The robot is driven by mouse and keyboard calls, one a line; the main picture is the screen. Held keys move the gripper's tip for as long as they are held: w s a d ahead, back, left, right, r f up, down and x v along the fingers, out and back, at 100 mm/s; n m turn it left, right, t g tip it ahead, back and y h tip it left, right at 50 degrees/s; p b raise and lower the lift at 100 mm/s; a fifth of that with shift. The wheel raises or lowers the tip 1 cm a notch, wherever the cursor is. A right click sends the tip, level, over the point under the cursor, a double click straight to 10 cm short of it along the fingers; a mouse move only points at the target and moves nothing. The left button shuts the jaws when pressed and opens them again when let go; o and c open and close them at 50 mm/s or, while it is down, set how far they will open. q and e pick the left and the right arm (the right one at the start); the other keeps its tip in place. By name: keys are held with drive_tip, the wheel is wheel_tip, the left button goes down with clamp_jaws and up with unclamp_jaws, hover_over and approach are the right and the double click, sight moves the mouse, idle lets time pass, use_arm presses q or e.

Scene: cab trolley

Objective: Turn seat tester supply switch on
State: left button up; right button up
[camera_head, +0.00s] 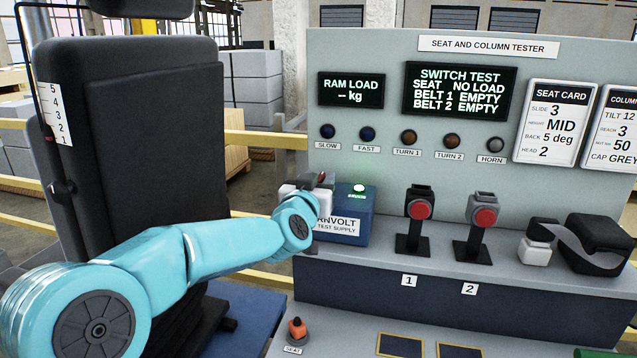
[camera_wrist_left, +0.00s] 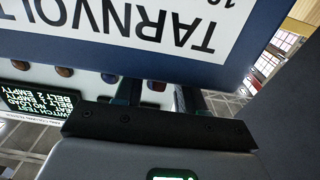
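The blue test supply box (camera_head: 358,216), with a white label ending in "RNVOLT TEST SUPPLY", stands on the tester's ledge. A green lamp (camera_head: 359,187) glows on its top. My left gripper (camera_head: 322,180) is at the box's top left, by a small red part; I cannot make out the switch or its position there. In the left wrist view the box (camera_wrist_left: 225,75) appears upside down and close, hiding the fingertips. The two fingers of the left gripper (camera_wrist_left: 157,97) stand apart with a gap between them. My right gripper is not in view.
The tester panel (camera_head: 400,165) has two lit displays and a row of buttons. Two red-button stands (camera_head: 415,222) (camera_head: 480,228) and a black belt unit (camera_head: 598,243) stand right of the box. A black seat (camera_head: 150,120) is at left, behind my arm.

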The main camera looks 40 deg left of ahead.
use_arm(q)
drive_tip(key=p+v, duration=0.1)
drive_tip(key=v, duration=1.5)
drive_tip(key=shift+s+d+f, duration=0.1)
drive_tip(key=shift+s, duration=0.1)
